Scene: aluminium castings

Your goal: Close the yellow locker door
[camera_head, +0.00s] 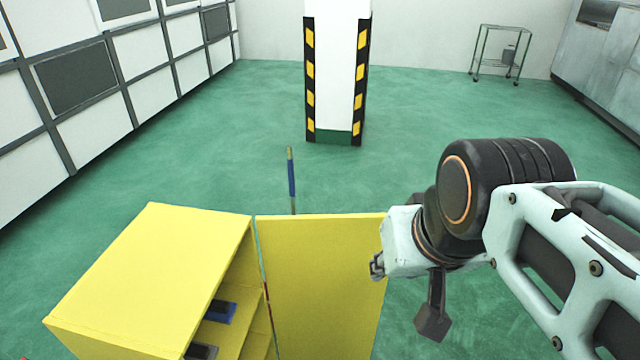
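The yellow locker (150,270) stands at the lower left with its open side facing right. Its yellow door (318,285) stands swung open to the right, joined near the locker's far front edge, with its flat face toward me. My gripper (376,266) is by the door's free right edge. Dark finger parts show there, but they are small and partly hidden by the pale wrist, so I cannot tell whether they are open or touch the door.
Inside the locker are shelves with a blue item (221,311) and a grey item (203,351). A blue pole (292,180) rises behind the door. A striped pillar (336,80) and a wheeled cart (498,58) stand farther back. Green floor (430,125) around is mostly clear.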

